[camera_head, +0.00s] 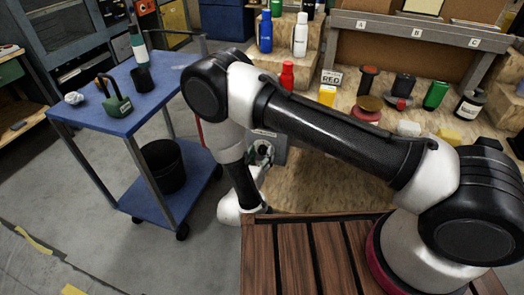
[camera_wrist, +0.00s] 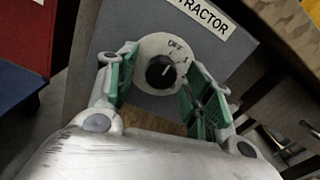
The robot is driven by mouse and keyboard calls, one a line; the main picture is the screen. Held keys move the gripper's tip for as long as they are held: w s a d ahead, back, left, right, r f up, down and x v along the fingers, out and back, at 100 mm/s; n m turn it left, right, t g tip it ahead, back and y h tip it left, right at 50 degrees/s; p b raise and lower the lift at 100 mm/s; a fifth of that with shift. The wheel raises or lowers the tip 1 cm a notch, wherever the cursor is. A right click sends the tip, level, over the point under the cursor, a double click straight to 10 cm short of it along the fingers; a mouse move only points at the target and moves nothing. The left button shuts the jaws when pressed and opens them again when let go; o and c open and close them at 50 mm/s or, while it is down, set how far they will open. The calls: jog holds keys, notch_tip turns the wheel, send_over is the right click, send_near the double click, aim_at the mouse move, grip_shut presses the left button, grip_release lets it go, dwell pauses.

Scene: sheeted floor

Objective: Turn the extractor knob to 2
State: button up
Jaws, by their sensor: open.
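The extractor knob (camera_wrist: 160,72) is black with a white pointer line, on a round cream dial plate (camera_wrist: 150,47). "OFF" and a "1" mark show at the dial's upper right. The pointer slants up and right, toward those marks; its exact setting is hard to tell. A 2 mark is not readable. A label ending in "TRACTOR" (camera_wrist: 205,15) is on the grey panel (camera_wrist: 110,35) above. My gripper (camera_wrist: 160,62) is open, its green-padded fingers on either side of the knob, with visible gaps. In the head view my arm partly hides the grey box (camera_head: 279,154).
A blue cart (camera_head: 88,112) with a green tool and a dark cup stands at left, a black bin (camera_head: 163,165) on its lower shelf. The wooden bench (camera_head: 315,185) at right holds bottles and several buttons. Grey floor is open in front of the cart.

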jog(key=c, duration=1)
jog(key=shift+m, duration=0.3)
jog(key=m, duration=0.3)
jog(key=shift+m, duration=0.3)
jog(key=m, duration=0.3)
jog(key=shift+m, duration=0.3)
jog(key=m, duration=0.4)
jog(key=shift+m, duration=1.9)
